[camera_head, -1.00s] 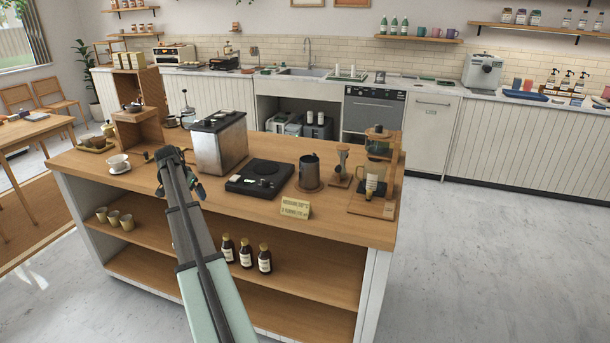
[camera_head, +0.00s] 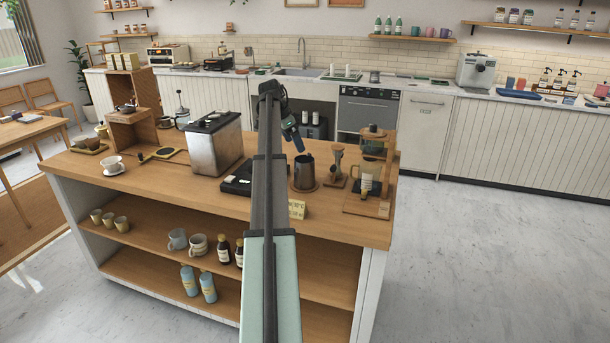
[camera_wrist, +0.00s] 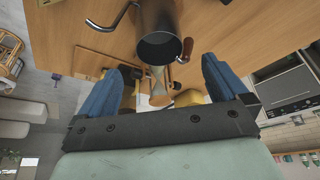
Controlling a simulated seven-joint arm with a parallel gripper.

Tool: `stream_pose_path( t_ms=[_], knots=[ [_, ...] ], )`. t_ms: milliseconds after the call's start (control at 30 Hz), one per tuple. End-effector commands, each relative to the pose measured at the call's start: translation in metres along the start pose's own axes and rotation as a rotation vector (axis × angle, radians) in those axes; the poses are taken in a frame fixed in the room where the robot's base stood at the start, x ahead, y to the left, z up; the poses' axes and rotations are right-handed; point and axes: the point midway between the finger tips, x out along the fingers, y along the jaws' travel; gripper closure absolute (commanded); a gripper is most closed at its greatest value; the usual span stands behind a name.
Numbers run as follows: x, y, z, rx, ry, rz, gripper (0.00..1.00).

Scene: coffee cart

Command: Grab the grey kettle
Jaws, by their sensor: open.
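The grey kettle (camera_head: 303,173) is a dark cylinder standing upright on a round wooden coaster on the counter. In the wrist view the kettle (camera_wrist: 158,22) shows its open end, a thin curved spout on the left and a brown knob or handle end on the right. My gripper (camera_head: 297,136) is open above the kettle, with a finger pointing down toward it. In the wrist view its blue fingers (camera_wrist: 165,80) are spread apart and empty, and the kettle appears just beyond the gap between them. The gripper is not touching the kettle.
A black scale (camera_head: 238,181) and a steel box machine (camera_head: 215,147) stand left of the kettle. A wood-and-glass dripper (camera_head: 337,165) and a wooden brewing stand (camera_head: 370,204) stand close on its right.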

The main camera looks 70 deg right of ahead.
Motion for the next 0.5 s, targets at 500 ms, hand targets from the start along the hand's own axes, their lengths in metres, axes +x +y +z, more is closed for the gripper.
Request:
stream_pose_path(
  t_ms=[500],
  knots=[
    [0.073, 0.0, 0.001, -0.002, -0.001, 0.0, 0.0]
  ],
)
